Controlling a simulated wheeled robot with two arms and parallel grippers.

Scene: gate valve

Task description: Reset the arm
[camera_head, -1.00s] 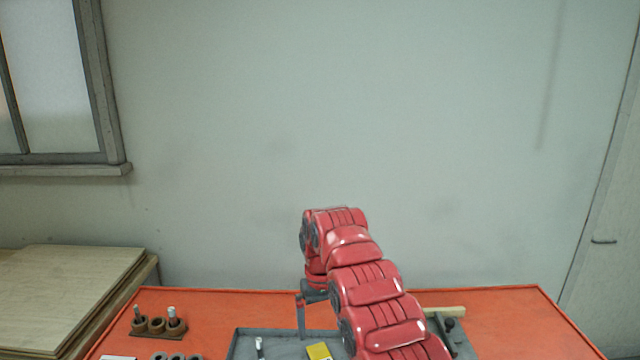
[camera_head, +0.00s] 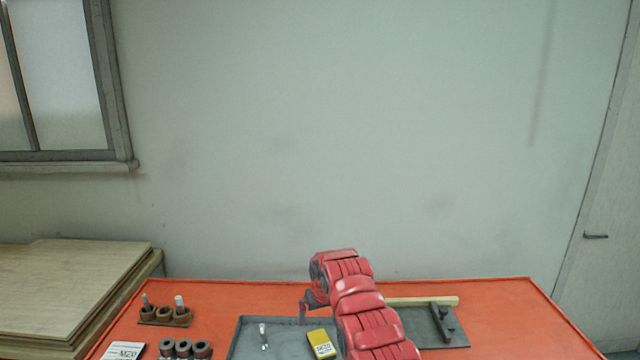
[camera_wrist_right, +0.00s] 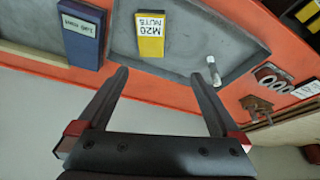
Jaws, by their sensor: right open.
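My right arm, red, reaches in from the bottom of the head view. Its gripper (camera_head: 305,310) hangs above the back edge of the grey tray (camera_head: 240,340), partly hidden by the wrist. In the right wrist view the two dark fingers of the right gripper (camera_wrist_right: 160,75) are spread apart with nothing between them. A yellow M20 nuts box (camera_head: 322,343) lies in the tray; it also shows beyond the fingers in the wrist view (camera_wrist_right: 150,35). My left gripper is not in view.
A white-topped bolt (camera_head: 263,334) stands in the tray. A brown holder (camera_head: 165,317), grey rings (camera_head: 185,348) and a card (camera_head: 124,350) lie left on the orange table (camera_head: 240,295). A wooden strip (camera_head: 425,301) and dark tool (camera_head: 441,322) are right. A blue box (camera_wrist_right: 81,35) shows in the wrist view.

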